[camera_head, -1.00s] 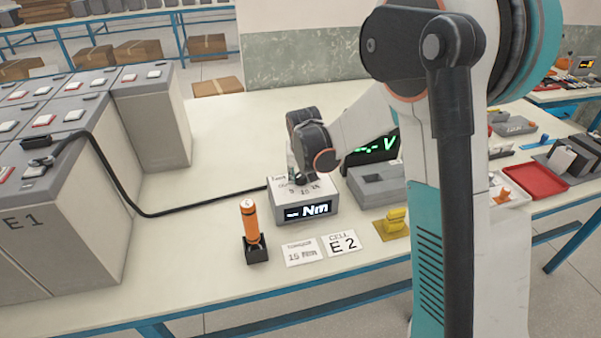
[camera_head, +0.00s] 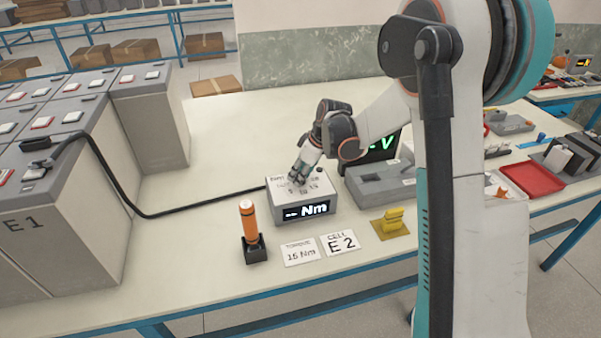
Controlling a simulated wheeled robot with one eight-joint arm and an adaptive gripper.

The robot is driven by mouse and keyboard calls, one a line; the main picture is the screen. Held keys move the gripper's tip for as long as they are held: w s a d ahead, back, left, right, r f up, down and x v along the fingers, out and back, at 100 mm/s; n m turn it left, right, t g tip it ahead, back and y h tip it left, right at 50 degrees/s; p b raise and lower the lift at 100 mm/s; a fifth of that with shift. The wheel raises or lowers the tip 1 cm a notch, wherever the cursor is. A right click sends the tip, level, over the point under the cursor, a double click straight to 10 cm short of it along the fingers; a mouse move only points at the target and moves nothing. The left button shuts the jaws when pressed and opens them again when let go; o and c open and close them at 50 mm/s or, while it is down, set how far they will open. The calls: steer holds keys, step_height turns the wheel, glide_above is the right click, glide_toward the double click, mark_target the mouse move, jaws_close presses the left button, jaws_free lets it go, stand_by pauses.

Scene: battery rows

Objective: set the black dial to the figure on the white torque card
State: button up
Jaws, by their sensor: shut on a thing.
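The grey torque box (camera_head: 290,211) stands mid-table, with figures printed on its top and a lit display (camera_head: 306,210) reading "-- Nm". My gripper (camera_head: 297,180) reaches down from the upper right onto the top of this box, its fingers closed among the figures. The black dial is hidden by the fingers, so its setting cannot be read. The white torque card (camera_head: 300,253) lies flat in front of the box and appears to read 15 Nm.
An orange tool (camera_head: 249,222) stands in a black holder left of the card. A card reading "CELL E 2" (camera_head: 341,243) and a yellow piece (camera_head: 392,221) lie to the right. Grey battery blocks (camera_head: 55,215) fill the left. A black cable (camera_head: 165,214) runs to the box.

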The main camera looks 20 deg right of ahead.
steer(key=n, duration=0.2)
steer(key=n+g, duration=0.1)
steer(key=n, duration=0.1)
steer(key=shift+w+d+n+g+y, duration=0.1)
steer(key=shift+w+n+g+y, duration=0.05)
steer(key=shift+n+g+y, duration=0.2)
steer(key=shift+w+n+g+y+p, duration=0.2)
steer(key=shift+n+g, duration=0.25)
steer(key=shift+n, duration=0.7)
steer(key=shift+s+n+g+y+p, duration=0.1)
steer(key=shift+n+g+p, duration=0.25)
steer(key=shift+n, duration=0.75)
steer(key=o, duration=1)
steer(key=shift+o, duration=0.2)
steer(key=v, duration=1.2)
